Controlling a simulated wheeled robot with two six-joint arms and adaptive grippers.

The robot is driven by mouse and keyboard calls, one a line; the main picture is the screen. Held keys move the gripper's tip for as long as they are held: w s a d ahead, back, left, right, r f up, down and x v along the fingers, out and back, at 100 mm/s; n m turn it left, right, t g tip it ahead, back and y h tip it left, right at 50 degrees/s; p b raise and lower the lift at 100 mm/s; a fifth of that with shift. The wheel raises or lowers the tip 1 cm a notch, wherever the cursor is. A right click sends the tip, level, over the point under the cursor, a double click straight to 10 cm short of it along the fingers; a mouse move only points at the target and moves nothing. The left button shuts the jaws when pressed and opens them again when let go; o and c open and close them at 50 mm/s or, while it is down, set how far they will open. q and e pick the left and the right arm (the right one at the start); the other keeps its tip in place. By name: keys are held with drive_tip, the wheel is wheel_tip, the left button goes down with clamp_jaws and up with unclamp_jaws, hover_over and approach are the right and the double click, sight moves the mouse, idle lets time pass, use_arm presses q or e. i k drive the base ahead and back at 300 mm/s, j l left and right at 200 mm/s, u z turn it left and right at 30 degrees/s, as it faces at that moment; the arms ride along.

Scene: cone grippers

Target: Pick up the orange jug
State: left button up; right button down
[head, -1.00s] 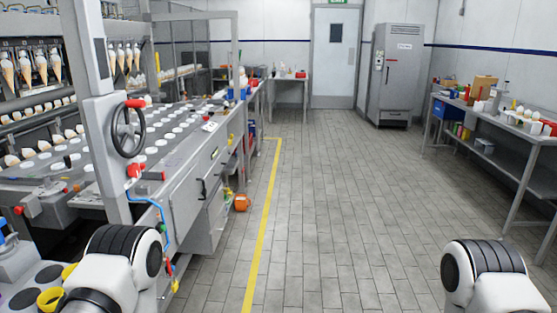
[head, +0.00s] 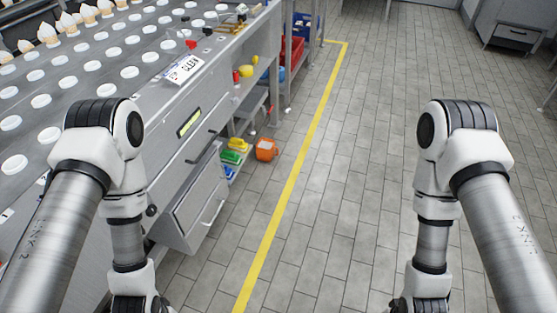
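The orange jug (head: 265,149) stands on the tiled floor beside the steel machine, left of the yellow floor line. It looks small and partly dark on top. My left and right arms hang down at the two sides of the head view. Both grippers are below the bottom edge of the picture and out of sight. The jug is ahead of my arms, between them and nearer the left one, with nothing touching it that I can see.
The machine (head: 190,135) with drawers fills the left side. Yellow, green and blue items (head: 235,152) sit on a low shelf beside the jug. A red bin (head: 291,54) stands farther back. The tiled floor (head: 345,170) right of the yellow line (head: 290,185) is clear.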

sight(266, 148)
drive_tip(key=i+l+u, duration=0.25)
drive_tip(key=i+l, duration=0.15)
drive_tip(key=l, duration=0.2)
drive_tip(key=i+l+u, duration=0.15)
drive_tip(key=l, duration=0.2)
drive_tip(key=u, duration=3.8)
drive_tip(key=z, duration=3.85)
drive_tip(key=i+l+z, duration=0.15)
drive_tip(key=i+z, duration=0.15)
drive_tip(key=i, duration=1.65)
